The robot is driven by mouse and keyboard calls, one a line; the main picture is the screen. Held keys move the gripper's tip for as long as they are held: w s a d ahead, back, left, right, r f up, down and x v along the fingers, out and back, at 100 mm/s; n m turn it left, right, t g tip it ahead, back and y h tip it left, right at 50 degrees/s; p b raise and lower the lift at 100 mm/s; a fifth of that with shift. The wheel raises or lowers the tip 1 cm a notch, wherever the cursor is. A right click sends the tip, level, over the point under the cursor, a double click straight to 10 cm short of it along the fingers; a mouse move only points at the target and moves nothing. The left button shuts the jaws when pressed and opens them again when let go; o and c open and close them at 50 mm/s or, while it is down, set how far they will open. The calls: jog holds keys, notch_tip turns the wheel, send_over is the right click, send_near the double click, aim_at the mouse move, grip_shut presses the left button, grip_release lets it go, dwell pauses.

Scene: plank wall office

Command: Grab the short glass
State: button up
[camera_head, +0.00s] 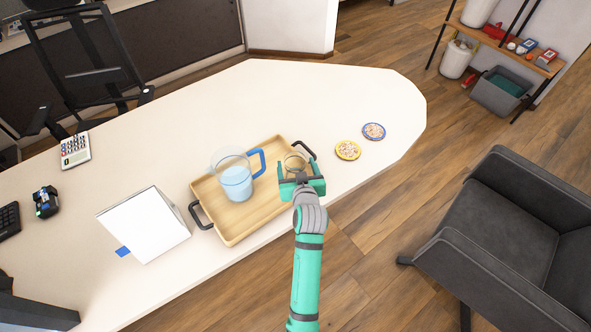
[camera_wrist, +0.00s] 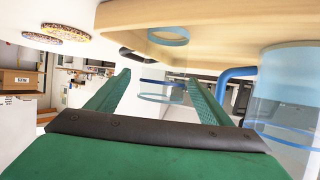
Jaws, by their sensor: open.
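The short glass (camera_head: 295,160) is clear with a thin rim and stands at the far right part of the wooden tray (camera_head: 228,236). My gripper (camera_head: 301,174) is at the tray's right side, open, and partly covers the glass in the head view. In the wrist view the glass (camera_wrist: 163,92) shows between the two green fingers of my gripper (camera_wrist: 159,77), with a gap on each side. I cannot tell how deep it sits between them.
A clear jug (camera_head: 236,182) of bluish liquid with a blue handle stands on the tray, left of the glass. Two round coasters (camera_head: 347,150) (camera_head: 374,131) lie to the right. A white box-like object (camera_head: 145,225) stands left of the tray.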

aim_at(294, 159)
jog(key=shift+x, duration=2.7)
jog(key=shift+a, duration=0.15)
jog(key=c, duration=1.3)
